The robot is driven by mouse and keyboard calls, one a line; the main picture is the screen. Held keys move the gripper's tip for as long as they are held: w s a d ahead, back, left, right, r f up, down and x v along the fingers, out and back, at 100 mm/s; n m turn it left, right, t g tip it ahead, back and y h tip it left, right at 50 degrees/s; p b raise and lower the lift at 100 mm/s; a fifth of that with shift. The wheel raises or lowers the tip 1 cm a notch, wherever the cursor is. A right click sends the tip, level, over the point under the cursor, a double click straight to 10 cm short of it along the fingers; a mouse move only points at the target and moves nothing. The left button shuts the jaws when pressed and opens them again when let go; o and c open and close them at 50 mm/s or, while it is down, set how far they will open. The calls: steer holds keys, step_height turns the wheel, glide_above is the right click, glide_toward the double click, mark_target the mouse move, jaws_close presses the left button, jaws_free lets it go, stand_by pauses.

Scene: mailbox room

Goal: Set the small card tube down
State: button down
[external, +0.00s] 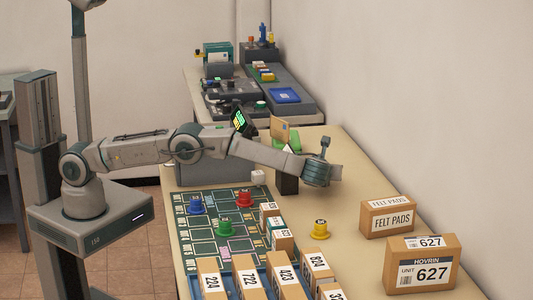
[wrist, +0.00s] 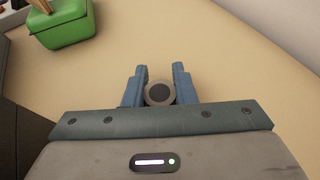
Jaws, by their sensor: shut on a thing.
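My gripper (wrist: 157,80) has its two blue fingers closed on the small card tube (wrist: 159,92), one on each side. In the wrist view the tube shows end-on, as a grey-brown ring with a dark round middle. Behind it is bare tan tabletop (wrist: 220,75). In the external view my wrist (external: 322,172) is at the back part of the table, right of the green box. I cannot make out the tube there, and I cannot tell whether it touches the table.
The green box (wrist: 65,22) is at the wrist view's upper left, and in the external view (external: 287,143) a brown card stands in it. Labelled cartons (external: 388,216) stand right; a green gridded board (external: 205,228) with coloured pieces lies left. The table between is mostly clear.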

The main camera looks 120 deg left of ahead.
steer(key=shift+f, duration=0.1)
steer(key=c, duration=1.2)
jaws_free()
